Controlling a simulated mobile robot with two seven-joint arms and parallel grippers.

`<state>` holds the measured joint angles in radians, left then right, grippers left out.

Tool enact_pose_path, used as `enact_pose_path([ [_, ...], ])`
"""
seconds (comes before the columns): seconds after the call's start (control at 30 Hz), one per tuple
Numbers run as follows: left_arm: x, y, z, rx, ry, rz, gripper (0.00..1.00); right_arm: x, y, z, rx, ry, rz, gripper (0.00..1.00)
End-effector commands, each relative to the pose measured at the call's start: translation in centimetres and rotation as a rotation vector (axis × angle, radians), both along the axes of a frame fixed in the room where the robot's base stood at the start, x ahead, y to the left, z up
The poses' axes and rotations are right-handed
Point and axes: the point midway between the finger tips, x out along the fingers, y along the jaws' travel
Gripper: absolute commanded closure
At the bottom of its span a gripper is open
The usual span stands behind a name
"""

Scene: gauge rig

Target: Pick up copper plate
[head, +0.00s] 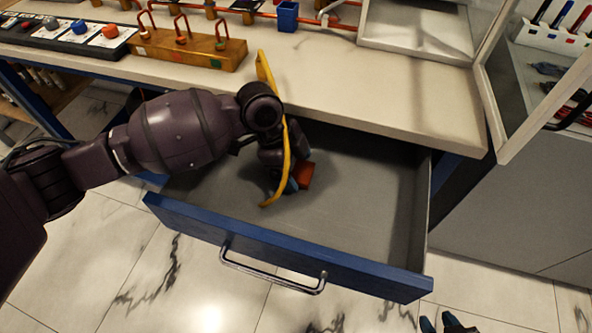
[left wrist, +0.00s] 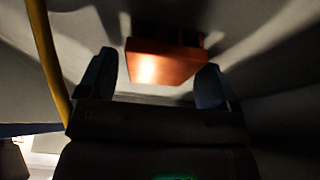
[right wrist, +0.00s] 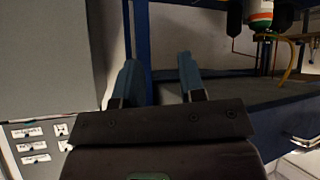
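The copper plate (head: 306,174) is a small orange-brown block inside the open drawer (head: 345,200). It also shows in the left wrist view (left wrist: 165,62), ahead of and partly between the fingertips. My left gripper (head: 292,184) reaches down into the drawer beside the plate and partly hides it. Its blue fingers are apart, one on each side of the plate in the left wrist view, with a gap at the left finger; contact at the right finger cannot be told. My right gripper (head: 446,322) is open and empty outside the drawer, at the bottom of the head view.
The worktop (head: 380,100) overhangs the back of the drawer. The drawer's blue front with a metal handle (head: 272,272) faces me. A yellow curved strip (head: 284,150) runs along my left wrist. The drawer floor to the right is clear. A glass-sided case (head: 430,30) stands on the worktop.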

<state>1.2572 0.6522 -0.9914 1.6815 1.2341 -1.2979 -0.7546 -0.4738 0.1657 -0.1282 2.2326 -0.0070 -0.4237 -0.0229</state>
Motion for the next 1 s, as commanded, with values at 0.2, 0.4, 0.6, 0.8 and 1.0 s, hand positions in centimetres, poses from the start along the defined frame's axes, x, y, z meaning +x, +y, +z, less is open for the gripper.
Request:
enact_pose_path([
  [0.2,0.0,0.0,0.0,0.0,0.001,0.0,0.49,-0.1,-0.1,-0.2,-0.001,0.005,0.0,0.63],
  [0.4,0.0,0.0,0.0,-0.001,0.0,0.0,0.73,-0.4,-0.1,-0.3,-0.003,0.012,-0.001,0.63],
  [0.6,0.0,0.0,0.1,-0.001,0.0,0.0,0.73,-0.7,-0.2,-0.3,-0.003,0.016,-0.003,0.63],
  [0.8,0.1,0.0,2.2,-0.002,-0.006,0.0,0.73,-0.3,-0.2,0.4,0.002,0.003,-0.008,0.63],
  [1.0,0.2,0.0,6.8,-0.002,-0.013,0.0,0.73,0.0,-0.4,1.0,0.017,-0.001,-0.023,0.63],
])
